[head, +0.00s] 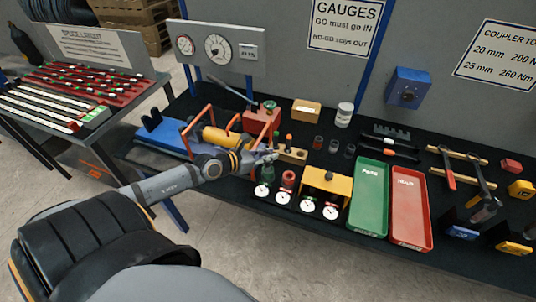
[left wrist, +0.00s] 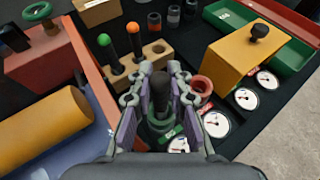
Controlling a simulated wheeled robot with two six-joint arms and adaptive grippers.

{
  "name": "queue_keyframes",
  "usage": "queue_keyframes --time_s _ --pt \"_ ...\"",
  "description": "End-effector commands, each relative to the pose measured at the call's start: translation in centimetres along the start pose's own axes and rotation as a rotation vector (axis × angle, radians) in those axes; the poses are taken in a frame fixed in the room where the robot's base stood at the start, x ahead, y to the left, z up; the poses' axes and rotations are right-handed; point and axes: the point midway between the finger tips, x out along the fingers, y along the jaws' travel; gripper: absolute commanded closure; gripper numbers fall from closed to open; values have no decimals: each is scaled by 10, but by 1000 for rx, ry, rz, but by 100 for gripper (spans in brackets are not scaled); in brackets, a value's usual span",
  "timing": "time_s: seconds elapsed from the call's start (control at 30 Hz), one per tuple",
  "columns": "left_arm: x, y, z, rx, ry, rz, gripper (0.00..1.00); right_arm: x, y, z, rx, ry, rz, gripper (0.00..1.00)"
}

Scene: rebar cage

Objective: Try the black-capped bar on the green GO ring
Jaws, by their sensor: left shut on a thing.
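My left gripper (head: 268,156) is shut on the black-capped bar (left wrist: 160,88), whose dark top shows between the fingers in the left wrist view (left wrist: 160,95). The bar stands about upright over the green GO ring (left wrist: 158,126), which also shows in the head view (head: 267,172). The fingers hide the bar's lower end, so I cannot tell whether it is in the ring or just above it. The red ring (head: 288,178) stands right beside the green one. A wooden block (head: 293,156) behind holds a green-capped bar (left wrist: 110,52) and an orange-capped bar (left wrist: 136,42).
Dial gauges (head: 283,197) lie in front of the rings. A yellow box with a black knob (head: 328,185) is to the right, then a green tray (head: 384,230) and a red tray (head: 428,236). A yellow cylinder (left wrist: 45,115) in a red frame lies to the left.

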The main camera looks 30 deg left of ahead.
Motion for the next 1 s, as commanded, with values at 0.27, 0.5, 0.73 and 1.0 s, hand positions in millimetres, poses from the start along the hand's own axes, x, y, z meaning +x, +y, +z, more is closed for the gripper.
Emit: queue_keyframes --time_s 0.27,0.5,0.73,1.0 --pt "1 0 -2 1 -1 0 61 2 1 0 0 0 1 60" --pt "1 0 -2 1 -1 1 56 2 1 0 0 0 1 60" --pt "1 0 -3 1 1 1 56 3 1 0 -1 0 1 60" --pt "1 0 -3 1 0 0 56 3 1 0 0 0 1 60"
